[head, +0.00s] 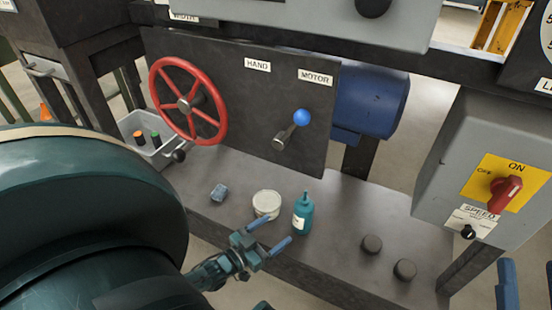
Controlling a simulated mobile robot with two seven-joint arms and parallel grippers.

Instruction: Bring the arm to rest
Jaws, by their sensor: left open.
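My left gripper (269,234) is open, with its two blue fingers apart and nothing between them. It is over the front edge of the dark bench (330,225), in front of a white round tin (266,204) and a teal bottle (302,216). In the picture its fingertips come close to both; I cannot tell whether they touch. My left arm fills the lower left. Blue finger-like parts show at the lower right edge, cut off by the frame; they may be my right gripper.
A red handwheel (220,108) and a blue-knobbed lever (301,118) are on the dark panel. A grey box with a red switch (506,192) is at right.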

